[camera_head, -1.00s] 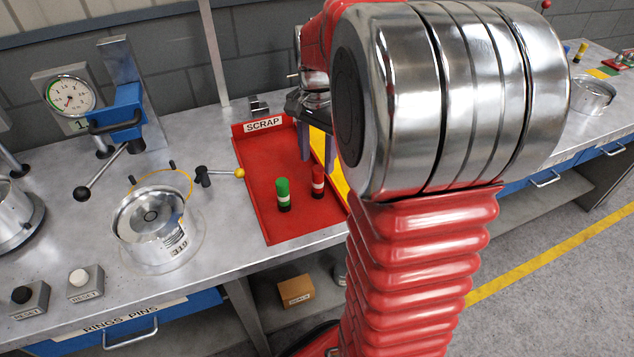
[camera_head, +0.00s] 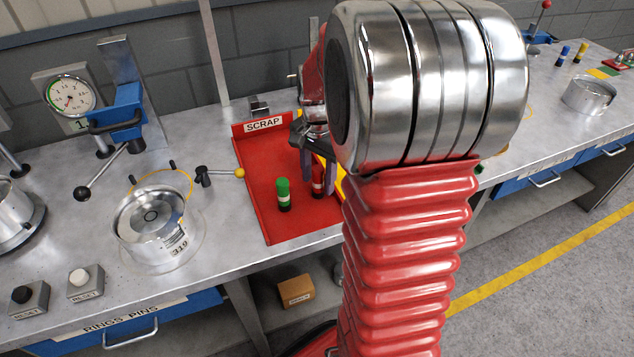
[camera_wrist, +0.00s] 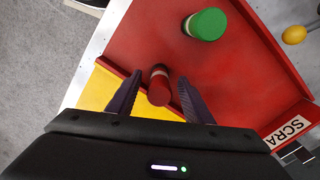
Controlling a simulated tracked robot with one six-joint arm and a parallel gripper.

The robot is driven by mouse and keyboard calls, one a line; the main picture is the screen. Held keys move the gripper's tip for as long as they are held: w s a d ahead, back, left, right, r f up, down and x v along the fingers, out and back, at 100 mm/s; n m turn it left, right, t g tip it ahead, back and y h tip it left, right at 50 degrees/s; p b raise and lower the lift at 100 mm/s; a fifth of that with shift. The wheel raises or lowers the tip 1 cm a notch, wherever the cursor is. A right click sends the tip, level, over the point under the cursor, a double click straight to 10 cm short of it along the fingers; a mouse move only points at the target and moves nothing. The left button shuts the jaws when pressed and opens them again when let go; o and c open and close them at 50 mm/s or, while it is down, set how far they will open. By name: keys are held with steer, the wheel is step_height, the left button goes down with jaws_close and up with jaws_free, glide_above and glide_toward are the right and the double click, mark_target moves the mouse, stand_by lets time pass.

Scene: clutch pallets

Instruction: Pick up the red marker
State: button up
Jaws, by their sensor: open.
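The red marker (camera_head: 318,180) stands in the red scrap tray (camera_head: 262,190), and in the wrist view the red marker (camera_wrist: 159,88) shows from above with a pale band. A green marker (camera_head: 283,193) stands to its left in the same tray; the wrist view also shows it (camera_wrist: 206,24). My gripper (camera_head: 317,180) is open, with its two purple fingers on either side of the red marker. In the wrist view my gripper (camera_wrist: 157,92) has the marker between its fingertips, with gaps on both sides. My arm hides the tray's right part in the head view.
A yellow surface (camera_wrist: 96,92) adjoins the tray wall. A black lever with a yellow knob (camera_head: 239,173) lies left of the tray. A metal cylinder (camera_head: 150,215) stands farther left on the bench. The tray floor around the markers is otherwise clear.

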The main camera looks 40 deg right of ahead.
steer(key=shift+f, duration=0.65)
steer(key=shift+c, duration=0.7)
steer(key=c, duration=1)
steer(key=shift+r, duration=0.1)
step_height(320, 180, up, 10)
steer(key=shift+f, duration=0.2)
steer(key=shift+r, duration=0.15)
steer(key=shift+s, duration=0.1)
